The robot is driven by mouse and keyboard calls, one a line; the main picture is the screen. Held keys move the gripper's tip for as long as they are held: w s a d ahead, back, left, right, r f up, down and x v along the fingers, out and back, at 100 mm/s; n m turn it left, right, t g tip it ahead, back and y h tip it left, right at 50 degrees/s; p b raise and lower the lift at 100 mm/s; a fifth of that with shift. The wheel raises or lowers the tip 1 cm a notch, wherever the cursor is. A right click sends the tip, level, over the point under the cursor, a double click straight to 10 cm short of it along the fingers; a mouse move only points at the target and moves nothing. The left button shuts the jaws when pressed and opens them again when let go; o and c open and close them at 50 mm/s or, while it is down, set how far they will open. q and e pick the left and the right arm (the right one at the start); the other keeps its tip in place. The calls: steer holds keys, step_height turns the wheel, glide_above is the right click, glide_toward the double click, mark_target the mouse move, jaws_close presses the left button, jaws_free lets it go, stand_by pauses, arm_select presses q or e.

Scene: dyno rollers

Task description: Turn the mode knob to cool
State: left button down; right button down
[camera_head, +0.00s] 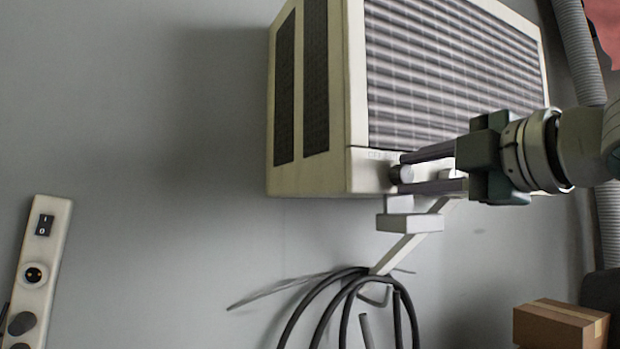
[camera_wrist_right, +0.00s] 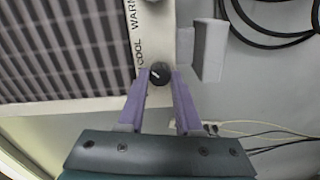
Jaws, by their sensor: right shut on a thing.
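The mode knob (camera_wrist_right: 160,73) is a small round black knob with a short white mark, on the cream front panel of the air conditioner (camera_head: 357,110). In the right wrist view the words WARM and COOL run along the panel beside it. The exact angle of the white mark is hard to read. My right gripper (camera_head: 405,173) comes in from the right in the head view. Its two purple-grey fingers (camera_wrist_right: 160,95) are on either side of the knob, shut on it. My left gripper is not in view.
A grey bracket (camera_head: 408,222) with black cable (camera_head: 340,300) hangs below the unit. A white strip with a switch and socket (camera_head: 42,250) is on the wall at left. A cardboard box (camera_head: 560,326) is at lower right. The wall between is bare.

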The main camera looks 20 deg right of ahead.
steer(key=shift+m, duration=0.6)
steer(key=c, duration=0.6)
jaws_free()
